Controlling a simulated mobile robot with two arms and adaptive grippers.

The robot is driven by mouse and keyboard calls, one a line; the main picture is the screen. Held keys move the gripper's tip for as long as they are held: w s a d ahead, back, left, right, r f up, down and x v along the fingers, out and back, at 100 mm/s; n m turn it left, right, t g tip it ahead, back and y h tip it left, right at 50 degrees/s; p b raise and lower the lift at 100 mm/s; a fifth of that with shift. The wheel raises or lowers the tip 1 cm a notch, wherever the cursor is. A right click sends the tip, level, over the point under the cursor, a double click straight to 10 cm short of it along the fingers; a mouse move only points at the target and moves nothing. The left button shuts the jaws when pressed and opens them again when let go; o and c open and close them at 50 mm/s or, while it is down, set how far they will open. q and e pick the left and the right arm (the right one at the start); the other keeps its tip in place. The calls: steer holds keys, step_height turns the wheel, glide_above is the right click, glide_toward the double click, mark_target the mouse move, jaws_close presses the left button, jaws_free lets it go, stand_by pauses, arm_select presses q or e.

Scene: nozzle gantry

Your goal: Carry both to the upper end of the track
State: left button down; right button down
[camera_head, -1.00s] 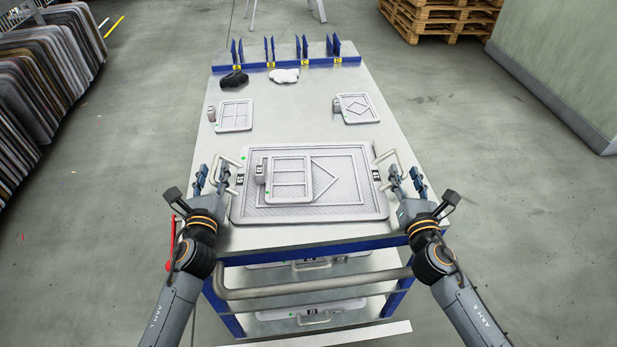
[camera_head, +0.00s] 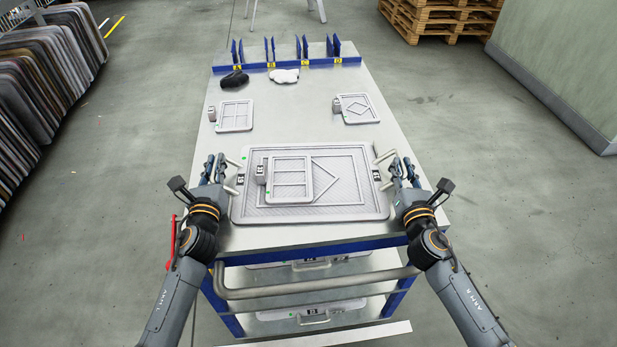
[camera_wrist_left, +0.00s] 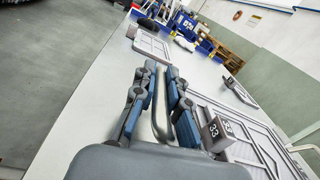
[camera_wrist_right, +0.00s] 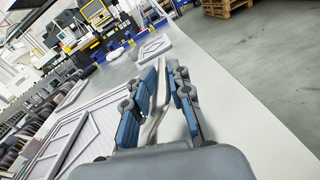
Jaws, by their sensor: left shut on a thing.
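A large grey frame (camera_head: 330,213) with a ribbed panel lies flat on the table, a bar handle on each side. A smaller windowed frame (camera_head: 290,200) with a tagged block (camera_head: 261,172) rests on top of it. My left gripper (camera_head: 214,160) is shut on the left handle (camera_wrist_left: 158,110), which passes between its fingers. My right gripper (camera_head: 402,162) is around the right handle (camera_head: 385,157). The handle (camera_wrist_right: 151,112) shows between its blue pads, but I cannot tell whether they grip it.
The metal table (camera_head: 290,115) extends away from me. Two small frames lie beyond, at left (camera_head: 234,116) and right (camera_head: 357,108). A black lump (camera_head: 234,79) and a white one (camera_head: 284,76) lie before blue upright dividers (camera_head: 304,50) at the far end.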

arm_select(q)
steer(key=shift+a+f, duration=0.1)
steer(key=shift+a, duration=0.05)
arm_select(e)
steer(key=shift+d+f, duration=0.15)
steer(key=shift+d, duration=0.1)
